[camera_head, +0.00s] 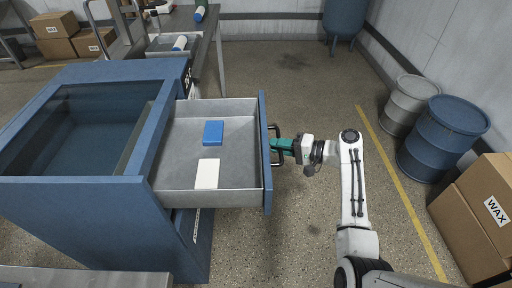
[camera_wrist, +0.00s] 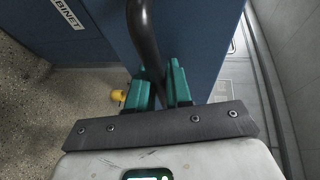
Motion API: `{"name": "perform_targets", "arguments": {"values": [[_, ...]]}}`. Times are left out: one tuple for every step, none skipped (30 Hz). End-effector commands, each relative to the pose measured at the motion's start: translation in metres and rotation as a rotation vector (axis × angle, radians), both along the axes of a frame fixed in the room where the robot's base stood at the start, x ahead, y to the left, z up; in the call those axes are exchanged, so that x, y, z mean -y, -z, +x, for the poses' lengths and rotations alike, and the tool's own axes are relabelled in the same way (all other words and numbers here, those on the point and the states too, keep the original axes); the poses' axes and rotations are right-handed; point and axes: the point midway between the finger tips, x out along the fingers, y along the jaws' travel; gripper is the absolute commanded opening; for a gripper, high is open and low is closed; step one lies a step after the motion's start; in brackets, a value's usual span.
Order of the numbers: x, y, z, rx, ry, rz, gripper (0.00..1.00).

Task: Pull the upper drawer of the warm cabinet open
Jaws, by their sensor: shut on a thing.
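The blue warm cabinet (camera_head: 75,222) stands at the left in the head view, with a dark glass top. Its upper drawer (camera_head: 183,185) is pulled well out to the right, and its grey inside is exposed. A blue block (camera_head: 213,133) and a white block (camera_head: 207,174) lie in it. The dark handle (camera_head: 278,157) is on the drawer's blue front (camera_head: 265,180). My gripper (camera_head: 274,146) has its green fingers shut on the handle. In the wrist view, the curved handle (camera_wrist: 143,35) passes between the green fingertips of my gripper (camera_wrist: 162,85).
Grey drum (camera_head: 409,105), blue drum (camera_head: 440,137) and WAX boxes (camera_head: 480,213) stand at the right, beyond a yellow floor line (camera_head: 400,180). A table (camera_head: 212,30) stands behind the cabinet. The floor right of the drawer is clear except for my arm.

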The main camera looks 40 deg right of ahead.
Motion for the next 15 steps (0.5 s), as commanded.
{"name": "perform_targets", "arguments": {"values": [[0.009, 0.003, -0.007, -0.004, 0.003, 0.001, 0.00], [0.014, 0.003, -0.010, -0.004, 0.004, 0.001, 0.00], [0.018, 0.003, -0.013, -0.004, 0.003, 0.001, 0.00], [0.022, 0.002, -0.016, -0.004, 0.003, 0.001, 0.00], [0.025, 0.002, -0.018, -0.004, 0.004, 0.001, 0.00], [0.029, 0.002, -0.021, -0.004, 0.002, 0.001, 0.00], [0.031, 0.002, -0.023, -0.004, 0.002, 0.001, 0.00], [0.034, 0.002, -0.024, -0.004, 0.002, 0.001, 0.00], [0.036, 0.002, -0.026, -0.003, 0.002, 0.000, 0.00], [0.038, 0.002, -0.028, -0.003, 0.002, 0.000, 0.00], [0.039, 0.002, -0.029, -0.004, 0.001, 0.000, 0.00], [0.040, 0.002, -0.030, -0.004, 0.001, 0.000, 0.00], [0.041, 0.002, -0.030, -0.004, 0.001, 0.000, 0.00], [0.042, 0.002, -0.031, -0.004, 0.000, 0.000, 0.00], [0.042, 0.002, -0.031, -0.004, 0.000, 0.000, 0.00]]}}
